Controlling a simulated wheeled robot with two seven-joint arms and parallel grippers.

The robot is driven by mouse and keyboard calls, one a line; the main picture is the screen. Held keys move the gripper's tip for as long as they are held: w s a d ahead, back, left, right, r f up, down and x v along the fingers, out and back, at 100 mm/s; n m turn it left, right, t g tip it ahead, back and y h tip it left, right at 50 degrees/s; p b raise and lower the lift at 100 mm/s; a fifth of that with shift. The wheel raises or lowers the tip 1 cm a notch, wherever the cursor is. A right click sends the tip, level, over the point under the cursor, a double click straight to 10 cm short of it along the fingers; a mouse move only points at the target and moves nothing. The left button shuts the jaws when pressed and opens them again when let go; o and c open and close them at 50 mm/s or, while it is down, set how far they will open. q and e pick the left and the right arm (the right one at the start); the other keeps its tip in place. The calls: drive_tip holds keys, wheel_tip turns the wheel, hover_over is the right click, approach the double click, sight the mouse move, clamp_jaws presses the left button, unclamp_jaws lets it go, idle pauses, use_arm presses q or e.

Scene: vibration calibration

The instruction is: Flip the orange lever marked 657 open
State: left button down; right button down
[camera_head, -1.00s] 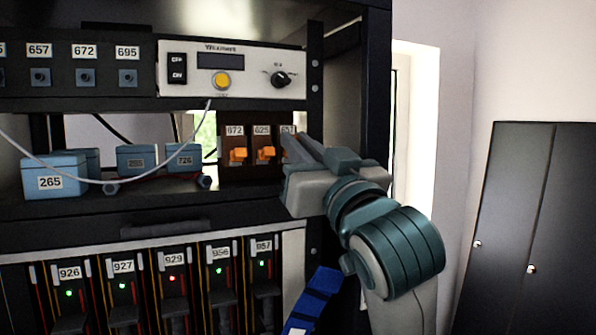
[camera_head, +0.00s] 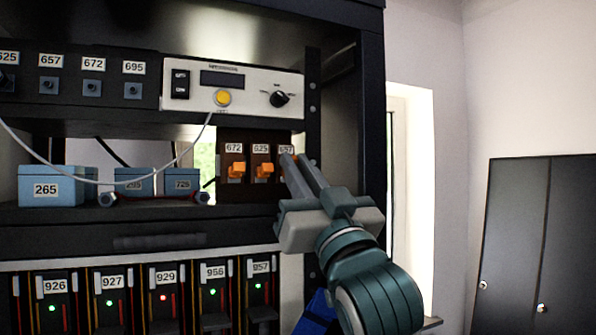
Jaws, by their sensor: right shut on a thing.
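Three orange levers sit in a row on a brown panel (camera_head: 228,196) on the rack's middle shelf. The labels read 672, 625 and, partly covered, 657 (camera_head: 286,150). The lever under 672 (camera_head: 236,169) and the lever under 625 (camera_head: 264,170) show clearly. The lever under the 657 label is almost wholly hidden behind my right gripper. My right gripper (camera_head: 296,160) reaches up from the lower right, its fingertips at that lever, shut on it as far as I can tell. My left gripper is out of view.
A white instrument (camera_head: 245,103) with a yellow button and black knob is above the levers. Blue boxes (camera_head: 50,187) stand at left on the shelf. Modules with lit lamps (camera_head: 165,298) fill the row below. A rack post (camera_head: 313,100) stands close right of the levers.

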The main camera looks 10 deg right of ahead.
drive_tip(key=c, duration=2)
unclamp_jaws()
drive_tip(key=shift+c, duration=0.2)
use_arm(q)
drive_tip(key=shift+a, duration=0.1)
